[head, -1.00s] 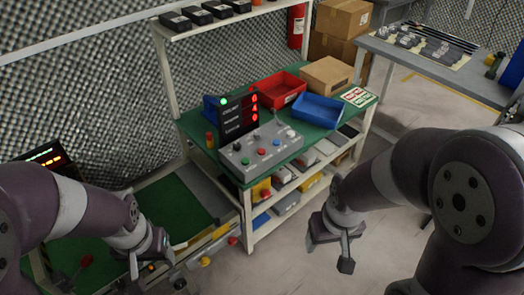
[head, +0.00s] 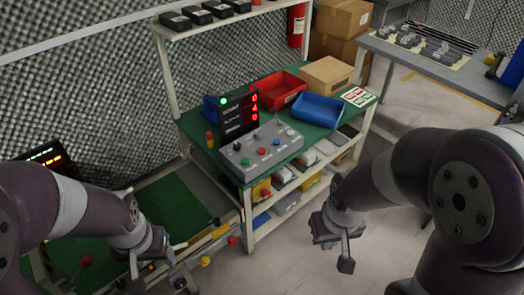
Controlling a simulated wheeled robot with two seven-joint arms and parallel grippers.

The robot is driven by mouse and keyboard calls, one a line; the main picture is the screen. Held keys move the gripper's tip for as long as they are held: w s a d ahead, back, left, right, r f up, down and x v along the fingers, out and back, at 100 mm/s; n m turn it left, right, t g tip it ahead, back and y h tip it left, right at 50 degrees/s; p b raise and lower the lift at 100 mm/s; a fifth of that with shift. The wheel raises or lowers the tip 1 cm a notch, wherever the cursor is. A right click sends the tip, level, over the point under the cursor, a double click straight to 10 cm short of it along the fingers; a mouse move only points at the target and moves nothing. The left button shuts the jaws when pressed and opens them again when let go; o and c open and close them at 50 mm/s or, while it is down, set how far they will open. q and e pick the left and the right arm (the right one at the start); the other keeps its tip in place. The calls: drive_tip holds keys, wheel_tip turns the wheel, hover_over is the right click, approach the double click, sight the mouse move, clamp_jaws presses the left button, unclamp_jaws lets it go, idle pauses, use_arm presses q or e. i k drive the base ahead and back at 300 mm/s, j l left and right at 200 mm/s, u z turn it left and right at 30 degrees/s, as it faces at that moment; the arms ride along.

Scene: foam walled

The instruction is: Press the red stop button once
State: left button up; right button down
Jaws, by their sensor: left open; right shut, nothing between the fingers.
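A grey control box (head: 238,165) sits on the green-topped bench, with several coloured buttons and small switches on its sloped top. A dark display panel (head: 236,117) with a green light and red digits stands behind the box. My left gripper (head: 150,264) is open, low at the left over the other bench, well apart from the box. My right gripper (head: 345,264) is shut and empty, to the right of and lower than the box, touching nothing.
A red bin (head: 278,86), a blue bin (head: 316,111) and a cardboard box (head: 327,75) stand behind and right of the control box. A shelf with several black items (head: 197,15) spans above. Floor (head: 290,260) is clear between my arms.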

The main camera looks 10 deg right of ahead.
sight(261, 151)
drive_tip(key=i+l+u, duration=0.25)
drive_tip(key=i, duration=0.35)
drive_tip(key=i+l+u, duration=0.2)
drive_tip(key=i+l, duration=0.3)
